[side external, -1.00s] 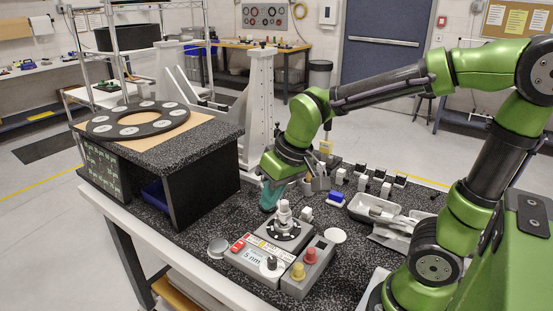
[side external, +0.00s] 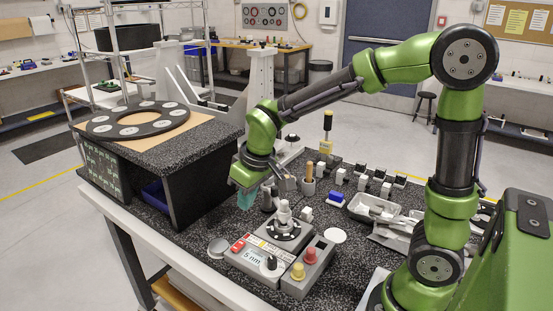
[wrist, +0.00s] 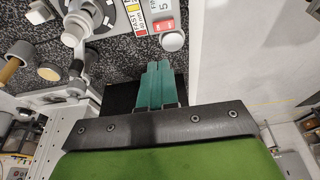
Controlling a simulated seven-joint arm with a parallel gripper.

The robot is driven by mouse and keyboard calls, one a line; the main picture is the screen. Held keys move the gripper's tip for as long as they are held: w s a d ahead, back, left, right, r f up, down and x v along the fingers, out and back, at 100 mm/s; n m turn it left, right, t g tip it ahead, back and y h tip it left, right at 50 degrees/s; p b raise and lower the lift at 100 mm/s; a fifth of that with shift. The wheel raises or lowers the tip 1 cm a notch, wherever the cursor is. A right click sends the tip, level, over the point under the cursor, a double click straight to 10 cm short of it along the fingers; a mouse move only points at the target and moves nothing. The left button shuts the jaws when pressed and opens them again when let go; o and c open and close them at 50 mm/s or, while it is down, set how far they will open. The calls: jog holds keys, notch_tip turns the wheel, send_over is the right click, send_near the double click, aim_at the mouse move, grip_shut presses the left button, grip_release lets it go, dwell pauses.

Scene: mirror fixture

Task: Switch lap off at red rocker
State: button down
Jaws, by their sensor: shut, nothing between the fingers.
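The lap unit (side external: 262,262) is a grey box with a round dark plate (side external: 284,228) on top and a "5 nm" label on its front. The red rocker (side external: 238,246) sits at the left end of its sloped face; its on or off position is too small to tell. My gripper (side external: 246,200) has teal fingers, shut and empty, above the bench behind and left of the lap unit, apart from the rocker.
A dark speckled stand (side external: 205,160) rises close left of my gripper. A wooden-handled tool (side external: 309,172) and metal tray (side external: 372,207) are to the right.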

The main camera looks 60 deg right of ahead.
aim_at(242, 244)
jog(key=x, duration=0.7)
jog(key=s+x, duration=0.1)
jog(key=x, duration=0.3)
jog(key=shift+f, duration=0.7)
jog(key=shift+s+d+f+y, duration=0.1)
jog(key=shift+d+f+y, duration=0.1)
jog(key=shift+f+y, duration=0.1)
jog(key=shift+a+f, duration=0.15)
jog(key=shift+s, duration=0.1)
